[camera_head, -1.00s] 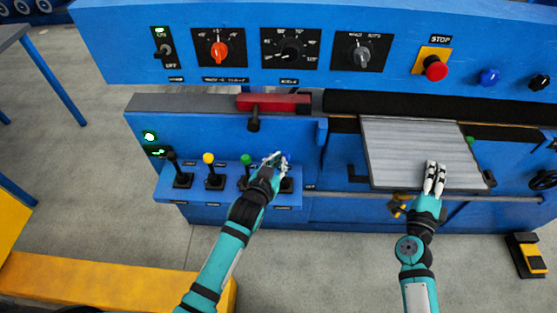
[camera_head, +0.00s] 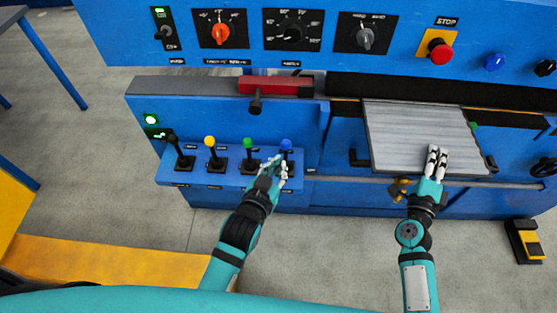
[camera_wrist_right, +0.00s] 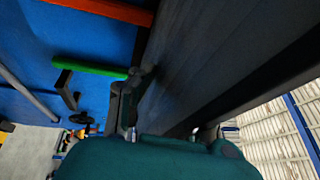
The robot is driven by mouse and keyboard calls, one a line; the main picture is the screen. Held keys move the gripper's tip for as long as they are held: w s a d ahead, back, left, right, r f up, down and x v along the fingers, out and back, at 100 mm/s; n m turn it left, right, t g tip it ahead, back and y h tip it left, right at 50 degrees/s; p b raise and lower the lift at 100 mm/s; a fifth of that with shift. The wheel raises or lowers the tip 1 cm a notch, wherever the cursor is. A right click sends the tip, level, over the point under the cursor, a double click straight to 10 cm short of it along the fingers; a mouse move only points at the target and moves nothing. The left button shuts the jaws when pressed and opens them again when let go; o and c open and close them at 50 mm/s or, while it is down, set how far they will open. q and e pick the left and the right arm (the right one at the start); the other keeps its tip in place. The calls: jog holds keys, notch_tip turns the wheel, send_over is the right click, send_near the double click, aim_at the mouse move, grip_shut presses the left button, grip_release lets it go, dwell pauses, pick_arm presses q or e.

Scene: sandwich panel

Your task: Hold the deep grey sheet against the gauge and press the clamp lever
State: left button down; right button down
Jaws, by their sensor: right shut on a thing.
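The grey ridged sheet (camera_head: 415,135) lies flat over the front of the blue machine at the right. My right gripper (camera_head: 437,160) is shut on its front edge. In the right wrist view the sheet (camera_wrist_right: 215,50) looks dark and fills the middle, close to the camera. My left gripper (camera_head: 276,168) is just in front of the lever with the blue knob (camera_head: 287,145), its fingers apart; I cannot tell whether it touches. Levers with black (camera_head: 173,142), yellow (camera_head: 210,142) and green (camera_head: 248,145) knobs stand to its left. Their labels are unreadable. I cannot make out the gauge.
A panel above holds an orange dial (camera_head: 220,33), other dials and a red stop button (camera_head: 438,52). A red block (camera_head: 275,86) with a black handle sits above the levers. A yellow-black pedal (camera_head: 526,242) is on the floor at right.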

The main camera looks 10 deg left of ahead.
jog(key=shift+w+r, duration=0.1)
jog(key=shift+r, duration=0.3)
